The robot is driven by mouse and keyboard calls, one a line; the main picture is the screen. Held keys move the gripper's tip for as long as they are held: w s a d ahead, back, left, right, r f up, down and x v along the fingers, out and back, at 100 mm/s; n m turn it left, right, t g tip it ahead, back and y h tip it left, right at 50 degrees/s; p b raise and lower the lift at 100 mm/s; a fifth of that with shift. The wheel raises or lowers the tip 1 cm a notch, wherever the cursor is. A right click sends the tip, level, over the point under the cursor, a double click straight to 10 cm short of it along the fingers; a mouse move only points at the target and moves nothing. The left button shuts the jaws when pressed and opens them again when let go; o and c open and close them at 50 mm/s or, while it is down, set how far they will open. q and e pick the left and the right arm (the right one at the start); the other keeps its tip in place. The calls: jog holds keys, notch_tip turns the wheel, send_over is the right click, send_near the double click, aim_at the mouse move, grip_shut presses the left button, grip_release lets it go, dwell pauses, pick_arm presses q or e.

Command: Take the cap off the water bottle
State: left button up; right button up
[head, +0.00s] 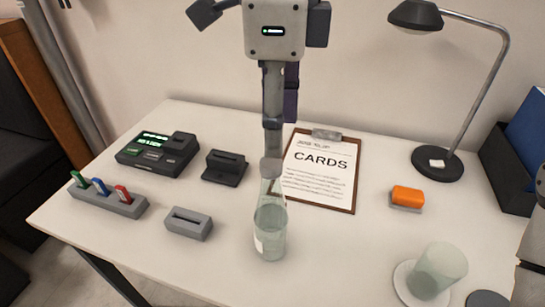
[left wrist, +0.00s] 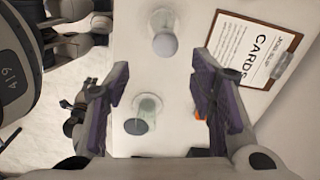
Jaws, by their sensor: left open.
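The clear water bottle (head: 270,228) stands upright on the table, with its grey cap (head: 270,167) on its neck. My left gripper (head: 280,135) points down above the bottle. Its near finger runs down to the cap in the head view; I cannot tell there whether they touch. In the left wrist view, the left gripper (left wrist: 160,82) is open and empty, with purple pads. There the round cap (left wrist: 165,45) appears beyond the fingertips, toward the top of the picture. Dark parts at the left of that view may be my right gripper; its jaws are unclear.
A glass (head: 438,270) stands on a pale coaster at the front right. A clipboard (head: 318,205) lies behind the bottle. An orange block (head: 407,196) and a lamp (head: 438,163) are to the right. Grey and black devices (head: 158,153) are at left.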

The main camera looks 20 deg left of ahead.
aim_at(271, 161)
pick_arm(q)
jog(key=f, duration=0.4)
jog(key=a+f, duration=0.1)
jog(key=f, duration=0.1)
jog(key=shift+w, duration=0.3)
jog(key=shift+r, duration=0.1)
jog(key=c, duration=0.8)
jog(key=shift+r, duration=0.1)
